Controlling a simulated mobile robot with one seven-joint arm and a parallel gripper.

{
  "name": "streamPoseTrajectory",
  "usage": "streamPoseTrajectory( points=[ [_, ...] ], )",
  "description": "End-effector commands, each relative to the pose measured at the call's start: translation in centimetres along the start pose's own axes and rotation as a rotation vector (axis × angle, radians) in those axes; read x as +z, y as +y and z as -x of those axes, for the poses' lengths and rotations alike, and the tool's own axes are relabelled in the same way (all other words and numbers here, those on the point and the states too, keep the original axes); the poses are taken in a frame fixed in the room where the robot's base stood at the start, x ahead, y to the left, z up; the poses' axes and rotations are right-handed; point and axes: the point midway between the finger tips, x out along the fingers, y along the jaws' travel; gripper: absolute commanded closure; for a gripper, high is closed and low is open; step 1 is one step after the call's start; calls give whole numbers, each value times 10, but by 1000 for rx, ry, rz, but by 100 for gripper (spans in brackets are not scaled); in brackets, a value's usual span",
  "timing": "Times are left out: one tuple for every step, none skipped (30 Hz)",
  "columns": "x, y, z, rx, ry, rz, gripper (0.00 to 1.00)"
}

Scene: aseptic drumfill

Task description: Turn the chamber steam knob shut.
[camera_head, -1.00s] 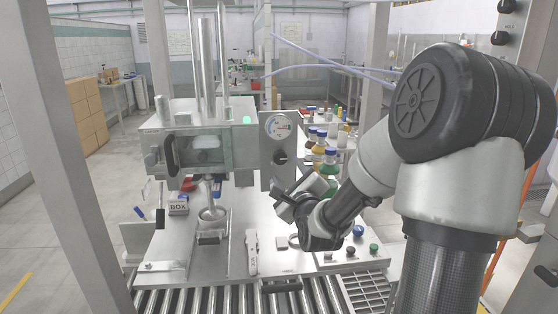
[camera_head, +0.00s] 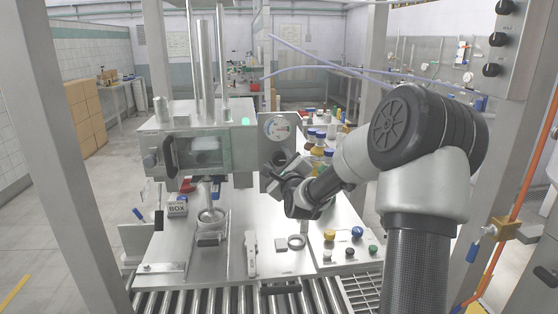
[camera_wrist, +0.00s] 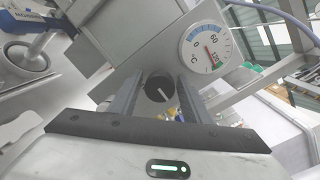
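A black round knob with a white pointer line (camera_wrist: 158,88) sits on the grey panel (camera_wrist: 150,45) below a dial gauge (camera_wrist: 205,48) marked in °C. In the wrist view the knob shows between my two fingers; the line slants down to the right. My gripper (camera_wrist: 155,98) is open, with a finger on either side of the knob. I cannot tell whether they touch it. In the head view my gripper (camera_head: 277,163) is at the panel under the gauge (camera_head: 278,127) and largely covers the knob.
The chamber with a window (camera_head: 203,152) stands left of the panel, a green light on top. Colour-capped bottles (camera_head: 318,140) stand behind my wrist. Other black knobs (camera_head: 497,39) are at the upper right.

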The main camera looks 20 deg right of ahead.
Motion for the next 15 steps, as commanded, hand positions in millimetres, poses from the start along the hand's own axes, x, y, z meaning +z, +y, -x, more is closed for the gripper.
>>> streamPoseTrajectory(
  points=[
    [0, 0, 0, 0, 0, 0, 65],
    [0, 0, 0, 0, 0, 0, 70],
    [0, 0, 0, 0, 0, 0, 77],
    [0, 0, 0, 0, 0, 0, 82],
    [0, 0, 0, 0, 0, 0, 87],
    [0, 0, 0, 1, 0, 0, 89],
    [0, 0, 0, 1, 0, 0, 89],
    [0, 0, 0, 1, 0, 1, 89],
    [0, 0, 0, 1, 0, 2, 89],
    [0, 1, 0, 1, 0, 5, 89],
    [0, 1, 0, 1, 0, 8, 89],
    [0, 1, 0, 2, 1, 14, 89],
    [0, 1, 0, 2, 1, 21, 89],
    [0, 1, 0, 3, 1, 29, 89],
    [-1, 2, 0, 4, 2, 43, 89]
  ],
)
